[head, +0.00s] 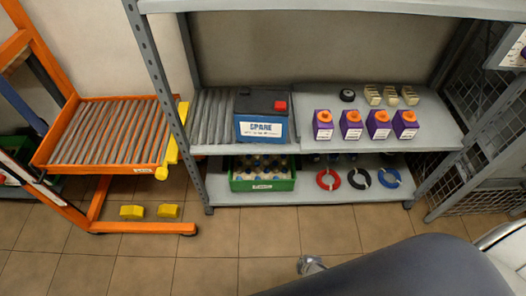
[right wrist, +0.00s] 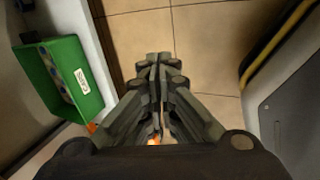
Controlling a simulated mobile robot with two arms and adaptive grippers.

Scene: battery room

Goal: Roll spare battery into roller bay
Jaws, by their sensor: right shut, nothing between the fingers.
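The spare battery (head: 262,118) is a blue box with a dark top, a red cap and a "SPARE" label. It stands upright on the middle shelf, at the right end of a strip of grey rollers (head: 210,118). An orange-framed roller bed (head: 112,130) stands to the left of the shelf, with a yellow bar (head: 172,145) along its right end. My right gripper (head: 311,265) is low in front of the shelf, well away from the battery. In the right wrist view its fingers (right wrist: 158,62) are closed together and empty. My left gripper is not in view.
Several purple bottles with orange caps (head: 352,124) stand right of the battery. Below are a green crate (head: 262,184) and coloured rings (head: 328,180). Yellow blocks (head: 132,212) lie in the orange frame's foot area. A wire rack (head: 480,140) stands right. Floor in front is clear.

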